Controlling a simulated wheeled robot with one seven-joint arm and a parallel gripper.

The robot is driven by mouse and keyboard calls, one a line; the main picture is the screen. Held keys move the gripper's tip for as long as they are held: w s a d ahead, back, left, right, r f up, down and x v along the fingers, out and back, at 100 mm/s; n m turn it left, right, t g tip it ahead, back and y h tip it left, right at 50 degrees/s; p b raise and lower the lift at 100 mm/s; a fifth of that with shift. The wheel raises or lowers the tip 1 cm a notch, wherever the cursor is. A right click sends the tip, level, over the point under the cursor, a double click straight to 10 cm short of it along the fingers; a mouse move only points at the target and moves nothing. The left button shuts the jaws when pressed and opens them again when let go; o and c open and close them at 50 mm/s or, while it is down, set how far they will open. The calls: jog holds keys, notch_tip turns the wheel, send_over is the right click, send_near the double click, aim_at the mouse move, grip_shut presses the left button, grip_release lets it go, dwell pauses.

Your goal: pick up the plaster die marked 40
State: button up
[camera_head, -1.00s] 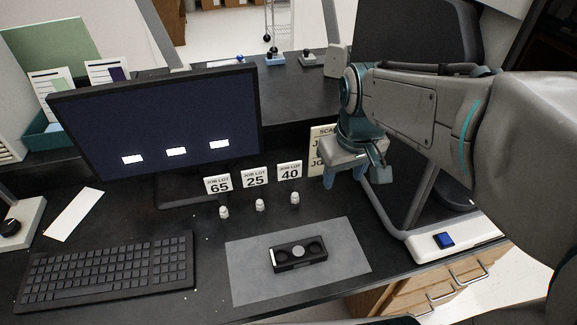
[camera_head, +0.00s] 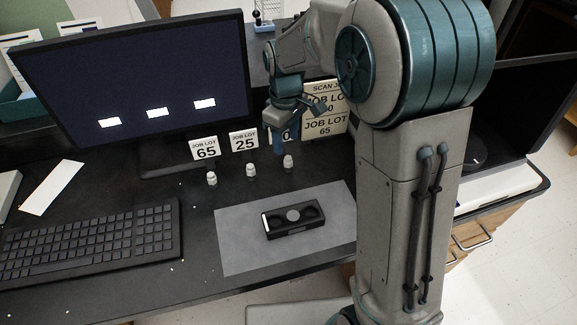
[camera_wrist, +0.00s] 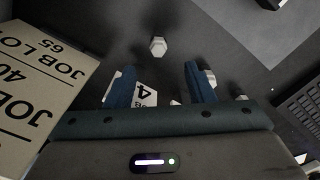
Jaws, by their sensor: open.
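The plaster die marked 40 (camera_head: 288,161) is a small white stub upright on the black desk, in front of its job-lot card, which my gripper mostly hides. My gripper (camera_head: 284,142) points down just behind and above it. In the wrist view the fingers of my gripper (camera_wrist: 160,76) are apart with nothing held. There the die (camera_wrist: 158,46) stands just beyond the fingertips, roughly centred between them. No number can be read on the die itself. Part of the 40 card (camera_wrist: 146,95) shows between the fingers.
Two similar dies stand left, one by the 25 card (camera_head: 251,170) and one by the 65 card (camera_head: 211,178). A black holder (camera_head: 295,220) lies on a grey mat (camera_head: 235,255). A scan sign (camera_head: 325,122) stands close behind my gripper. A monitor (camera_head: 130,90) and keyboard (camera_head: 90,245) are left.

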aim_at(288, 157)
jog(key=f, duration=0.7)
jog(key=shift+d+f+b, duration=0.2)
jog(key=shift+b, duration=0.15)
grip_shut()
